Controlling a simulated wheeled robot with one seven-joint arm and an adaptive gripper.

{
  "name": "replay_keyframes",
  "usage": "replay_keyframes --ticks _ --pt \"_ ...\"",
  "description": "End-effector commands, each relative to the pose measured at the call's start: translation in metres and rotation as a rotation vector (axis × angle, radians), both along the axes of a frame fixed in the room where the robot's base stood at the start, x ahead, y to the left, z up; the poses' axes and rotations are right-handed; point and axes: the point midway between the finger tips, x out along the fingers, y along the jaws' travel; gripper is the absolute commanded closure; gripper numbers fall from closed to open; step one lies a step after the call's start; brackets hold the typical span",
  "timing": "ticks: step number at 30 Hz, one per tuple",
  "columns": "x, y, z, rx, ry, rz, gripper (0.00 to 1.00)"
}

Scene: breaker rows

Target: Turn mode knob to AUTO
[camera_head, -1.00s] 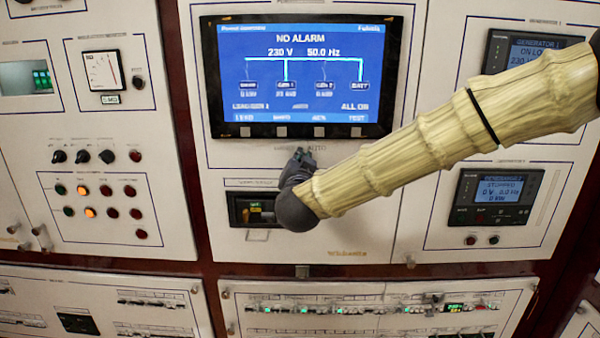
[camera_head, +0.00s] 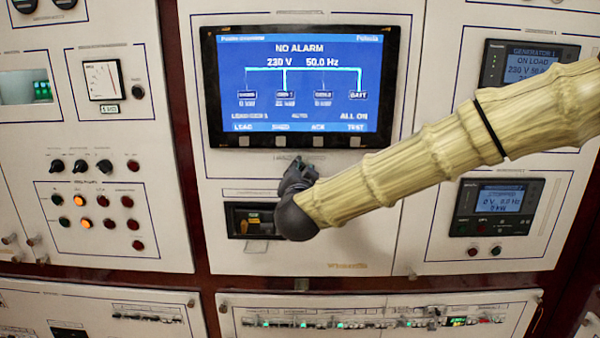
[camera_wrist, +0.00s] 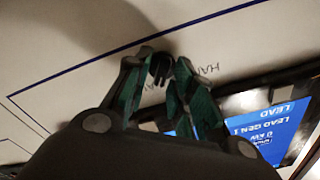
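The mode knob (camera_wrist: 160,68) is a small black knob on the white centre panel, seen in the wrist view between my fingertips. My gripper (camera_wrist: 165,66) has its green-padded fingers drawn in close on both sides of it and looks shut on it. In the head view my gripper (camera_head: 299,166) is at the panel, just below the large screen, and hides the knob. Small lettering (camera_head: 287,158) shows above it, too blurred to read fully. The lettering beside the knob in the wrist view is partly covered, so the knob's setting cannot be told.
The large blue screen (camera_head: 297,83) is just above my gripper. A dark recessed unit (camera_head: 247,221) lies below left. Knobs and lit buttons (camera_head: 84,223) fill the left panel. Generator displays (camera_head: 496,208) are on the right. Breaker rows (camera_head: 380,318) run along the bottom.

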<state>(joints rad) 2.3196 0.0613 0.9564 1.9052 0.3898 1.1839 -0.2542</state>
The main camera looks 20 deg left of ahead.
Motion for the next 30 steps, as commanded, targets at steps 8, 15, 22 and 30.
replay_keyframes --ticks 8,15,22,30 --pt "0.0 0.001 0.0 -0.001 -0.001 0.001 0.68" --pt "-0.015 -0.003 0.001 -0.001 -0.001 0.002 0.68" --pt "-0.054 -0.014 0.001 -0.002 -0.001 0.004 0.68" --pt "-0.096 -0.027 0.001 -0.001 -0.001 0.002 0.68"
